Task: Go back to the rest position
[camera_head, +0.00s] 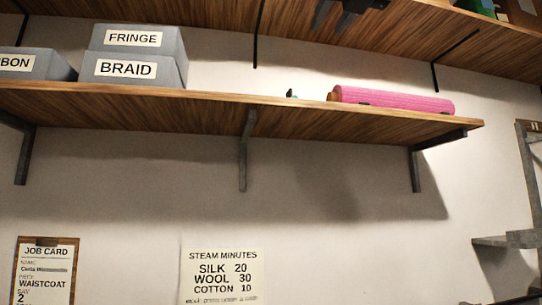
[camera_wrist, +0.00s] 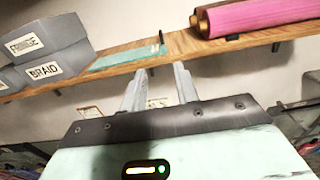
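My gripper (camera_wrist: 160,70) shows in the wrist view with its two grey fingers apart and nothing between them. The fingers point toward the front edge of a wooden shelf (camera_wrist: 110,72), with the wall behind. I cannot tell how far the fingertips are from the shelf. The same shelf (camera_head: 200,105) crosses the head view. The gripper cannot be made out clearly in the head view; a dark shape at its top edge is cut off.
Grey boxes marked FRINGE (camera_head: 133,38) and BRAID (camera_head: 126,69) stand on the shelf at left. A pink roll (camera_head: 395,100) lies at right. A flat teal item (camera_wrist: 122,58) lies between them. Another shelf (camera_head: 330,25) hangs above. Wall cards (camera_head: 222,276) are below.

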